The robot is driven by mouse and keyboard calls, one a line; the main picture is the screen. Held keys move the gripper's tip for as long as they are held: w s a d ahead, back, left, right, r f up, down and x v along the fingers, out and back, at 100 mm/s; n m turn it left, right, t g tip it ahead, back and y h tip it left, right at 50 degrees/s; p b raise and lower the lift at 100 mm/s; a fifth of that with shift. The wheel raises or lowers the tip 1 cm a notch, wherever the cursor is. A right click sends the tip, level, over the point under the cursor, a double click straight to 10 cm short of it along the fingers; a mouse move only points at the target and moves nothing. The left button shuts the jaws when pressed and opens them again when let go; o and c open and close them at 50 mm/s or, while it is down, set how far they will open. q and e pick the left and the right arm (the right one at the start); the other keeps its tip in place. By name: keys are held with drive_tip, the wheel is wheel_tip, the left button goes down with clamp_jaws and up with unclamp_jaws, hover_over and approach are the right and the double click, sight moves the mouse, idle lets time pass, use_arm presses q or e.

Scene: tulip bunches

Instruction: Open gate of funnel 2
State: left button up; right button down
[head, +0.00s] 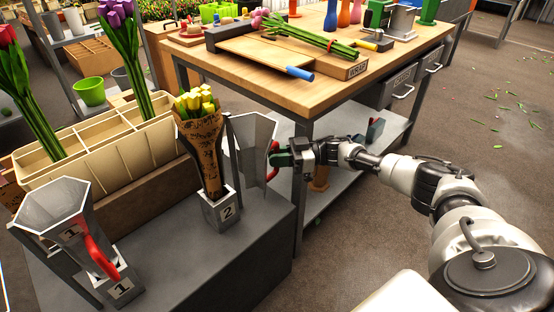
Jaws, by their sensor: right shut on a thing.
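Funnel 2 stands at the right end of the grey bench. Its base block (223,210) carries the number 2. A bunch of yellow tulips (196,102) in brown printed paper stands upright in it. The grey gate (252,150) of funnel 2 is swung out to the right of the bunch, apart from the paper wrap. My right gripper (277,158) is shut on the red handle (273,150) on the gate's right side; the jaws partly hide the handle. My left gripper is not in view.
Funnel 1 (55,207), with a red handle (100,258), stands empty at the front left. A cream divided bin (105,153) holding red and purple tulips is behind it. A wooden worktable (270,70) with tulips and tools stands behind my right arm. Open floor lies right.

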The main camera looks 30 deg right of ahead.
idle(0.3)
drive_tip(key=c, duration=1.1)
unclamp_jaws()
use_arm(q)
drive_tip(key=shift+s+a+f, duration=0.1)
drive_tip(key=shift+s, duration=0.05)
use_arm(e)
drive_tip(key=v, duration=1)
drive_tip(key=shift+s+d, duration=0.2)
drive_tip(key=shift+d, duration=0.1)
